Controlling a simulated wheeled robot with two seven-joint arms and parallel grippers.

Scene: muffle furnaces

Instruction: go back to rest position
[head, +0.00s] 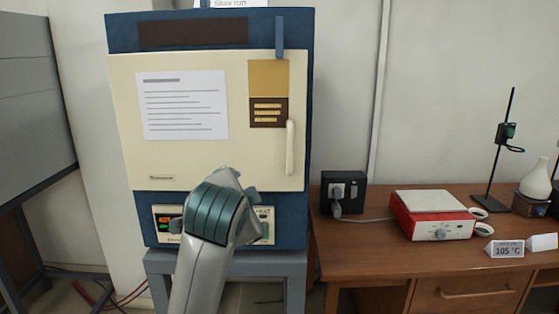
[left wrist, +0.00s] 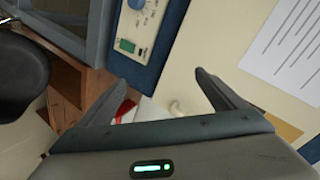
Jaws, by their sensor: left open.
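A blue muffle furnace (head: 308,60) with a cream door (head: 200,70) stands ahead of me in the head view, its door looking shut. The pale door handle (head: 290,148) is on the door's right side. My left gripper (head: 238,180) is in front of the lower door edge and partly hides the control panel (head: 265,225). In the left wrist view my left gripper (left wrist: 158,92) has its two fingers spread, with nothing held between them. The cream door (left wrist: 215,40) and the control panel's dial (left wrist: 137,4) show beyond the fingers. My right gripper is not seen.
A wooden desk (head: 375,265) at right holds a black socket box (head: 343,178), a red and white hotplate (head: 430,215), a stand (head: 500,150), a white flask (head: 536,180) and a 105 °C sign (head: 505,248). A grey cabinet (head: 35,100) is at left.

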